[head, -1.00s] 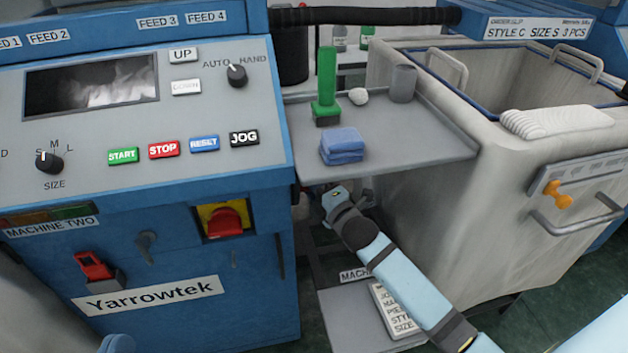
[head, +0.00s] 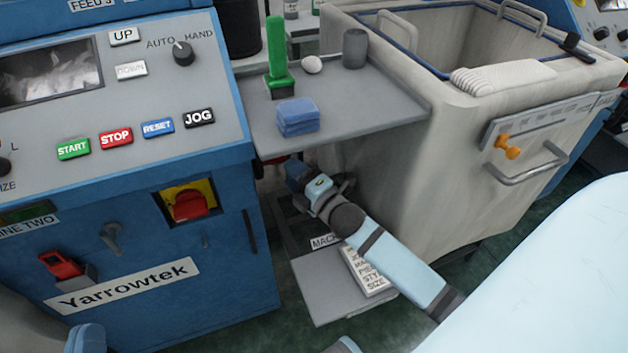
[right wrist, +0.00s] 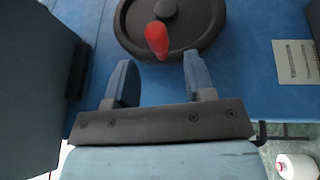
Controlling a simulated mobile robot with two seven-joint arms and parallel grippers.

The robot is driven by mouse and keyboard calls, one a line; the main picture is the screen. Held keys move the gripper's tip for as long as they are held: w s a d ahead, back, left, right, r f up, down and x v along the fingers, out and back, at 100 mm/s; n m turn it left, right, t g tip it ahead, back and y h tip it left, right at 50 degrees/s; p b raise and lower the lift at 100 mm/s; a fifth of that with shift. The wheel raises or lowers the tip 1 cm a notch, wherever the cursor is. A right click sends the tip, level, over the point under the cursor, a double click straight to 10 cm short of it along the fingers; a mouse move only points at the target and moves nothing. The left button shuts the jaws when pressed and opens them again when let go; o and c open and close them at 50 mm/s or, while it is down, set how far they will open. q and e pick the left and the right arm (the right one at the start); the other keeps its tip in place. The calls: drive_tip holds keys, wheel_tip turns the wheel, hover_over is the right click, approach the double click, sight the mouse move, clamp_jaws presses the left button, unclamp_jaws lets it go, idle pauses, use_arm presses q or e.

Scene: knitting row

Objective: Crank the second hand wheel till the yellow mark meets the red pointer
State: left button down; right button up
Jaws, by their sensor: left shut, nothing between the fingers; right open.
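A dark round hand wheel (right wrist: 195,38) with a red handle knob (right wrist: 157,40) is on a blue panel in the right wrist view. Only its lower part shows; its top is cut off. My right gripper (right wrist: 155,75) is open and empty, its two blue fingers pointing at the wheel. The knob lies just beyond the fingertips, between their lines and nearer the left finger. In the head view my right gripper (head: 297,172) reaches in under the grey shelf, where the wheel is mostly hidden. No yellow mark or red pointer can be made out. My left gripper (head: 85,338) shows partly at the bottom left, shut and empty.
The grey shelf (head: 365,118) above my right gripper carries blue folded cloth (head: 298,117) and a green-handled tool (head: 277,55). A large pale bin (head: 410,175) stands close to the right. Below is a grey step plate (head: 315,290). The Yarrowtek machine (head: 170,255) stands left.

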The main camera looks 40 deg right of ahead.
use_arm(q)
drive_tip(key=shift+w+a+f+g+y+p, duration=0.1)
drive_tip(key=shift+a+f+g+y+p, duration=0.15)
drive_tip(key=shift+f, duration=0.3)
drive_tip(key=shift+w+a+f+g+y+p, duration=0.1)
drive_tip(key=shift+f+g+y+p, duration=0.2)
drive_tip(key=shift+f, duration=0.25)
use_arm(e)
drive_tip(key=s+d, duration=0.1)
drive_tip(key=s, duration=0.6)
drive_tip(key=shift+s+f, duration=0.25)
drive_tip(key=shift+f, duration=0.15)
use_arm(q)
drive_tip(key=shift+r, duration=0.1)
